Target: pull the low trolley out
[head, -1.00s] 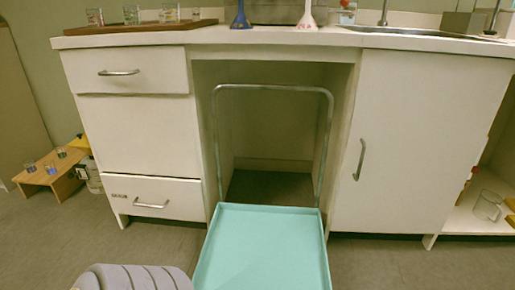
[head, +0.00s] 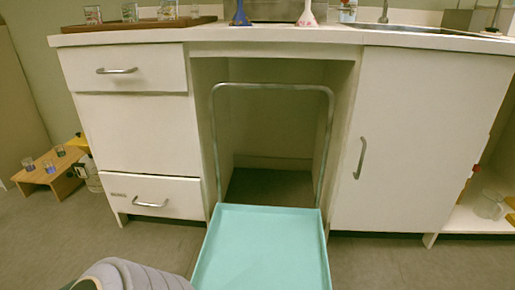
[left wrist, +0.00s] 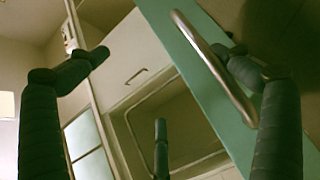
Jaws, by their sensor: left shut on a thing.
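The low trolley (head: 262,255) has a flat teal tray and a thin metal hoop (head: 272,86) standing at its far end. Its tray lies out on the floor in front of the cabinets, and the hoop stands at the mouth of the open bay. In the left wrist view a metal bar handle (left wrist: 213,66) runs along a teal edge (left wrist: 190,62). My left gripper (left wrist: 162,75), with dark ribbed fingers, is shut on this handle; one finger crosses the bar. In the head view the left gripper is hidden below the frame. My right gripper is in neither view.
A drawer cabinet (head: 138,135) stands left of the bay and a door cabinet (head: 415,145) right of it. The countertop (head: 290,36) carries glasses and bottles. A small wooden stand (head: 50,180) with glasses is on the floor at left. Floor beside the tray is clear.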

